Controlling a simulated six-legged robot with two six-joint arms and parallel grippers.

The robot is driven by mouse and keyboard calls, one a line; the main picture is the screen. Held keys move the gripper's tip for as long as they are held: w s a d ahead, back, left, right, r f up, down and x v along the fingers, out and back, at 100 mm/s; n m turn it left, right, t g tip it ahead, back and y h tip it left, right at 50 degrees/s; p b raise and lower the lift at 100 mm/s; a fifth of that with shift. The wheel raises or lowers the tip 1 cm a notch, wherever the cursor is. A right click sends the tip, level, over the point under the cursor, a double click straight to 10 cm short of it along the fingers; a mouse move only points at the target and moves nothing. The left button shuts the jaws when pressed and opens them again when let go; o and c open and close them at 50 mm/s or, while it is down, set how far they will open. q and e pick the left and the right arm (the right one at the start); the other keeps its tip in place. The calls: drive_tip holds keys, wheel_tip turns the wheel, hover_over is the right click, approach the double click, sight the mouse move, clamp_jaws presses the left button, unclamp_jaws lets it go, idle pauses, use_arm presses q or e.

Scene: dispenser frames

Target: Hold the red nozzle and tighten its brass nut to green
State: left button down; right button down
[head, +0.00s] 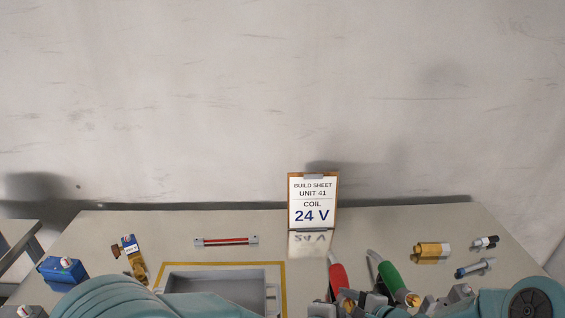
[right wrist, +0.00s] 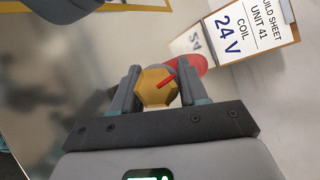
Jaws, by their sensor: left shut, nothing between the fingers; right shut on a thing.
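The red nozzle (head: 338,277) is at the front middle of the table, partly hidden by my right gripper. Its red body also shows behind the fingers in the right wrist view (right wrist: 200,65). The brass nut (right wrist: 156,87) is hexagonal, with a red bar across its face; no green shows on it. My right gripper (right wrist: 157,92) is shut on the nut, one finger on each side. In the head view that gripper (head: 362,300) is at the bottom edge. My left arm comes in at the lower left, but its gripper is not in view.
A grey tray (head: 215,268) is inside a yellow outline on the left. A build sheet (head: 313,202) stands behind.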

drive_tip(key=shift+s+f, duration=0.1)
drive_tip(key=shift+f, duration=0.1)
drive_tip(key=c, duration=0.5)
unclamp_jaws()
drive_tip(key=shift+r, duration=0.1)
drive_tip(key=v, duration=1.2)
drive_tip(key=shift+d, duration=0.1)
